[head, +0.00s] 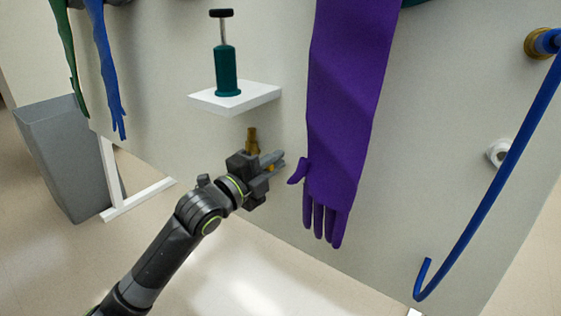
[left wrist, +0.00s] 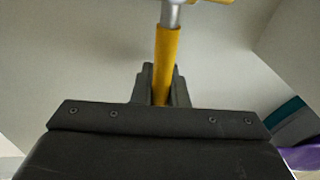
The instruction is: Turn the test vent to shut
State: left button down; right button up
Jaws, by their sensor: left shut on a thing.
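The test vent shows in the head view as a brass fitting (head: 252,139) on the pale panel, below the small white shelf. Its yellow lever (left wrist: 167,55) runs between my fingers in the left wrist view, with a bare metal part above the yellow sleeve. In the head view only a bit of yellow shows at my fingers. My left gripper (head: 273,163) is shut on the yellow lever; it also shows in the left wrist view (left wrist: 160,88). The gripper hides much of the vent in the head view. My right gripper is in neither view.
A purple glove (head: 345,110) hangs just right of my left gripper. A teal pump (head: 227,72) stands on the white shelf (head: 235,97) above. A blue hooked tube (head: 485,190) hangs at the right. A grey bin (head: 65,155) stands at left.

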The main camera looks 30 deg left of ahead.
pick_arm(q)
jog(key=shift+f+m, duration=0.35)
jog(key=shift+m, duration=0.15)
jog(key=c, duration=1.4)
grip_release()
jog(key=shift+c, duration=0.2)
jog(key=shift+s, duration=0.1)
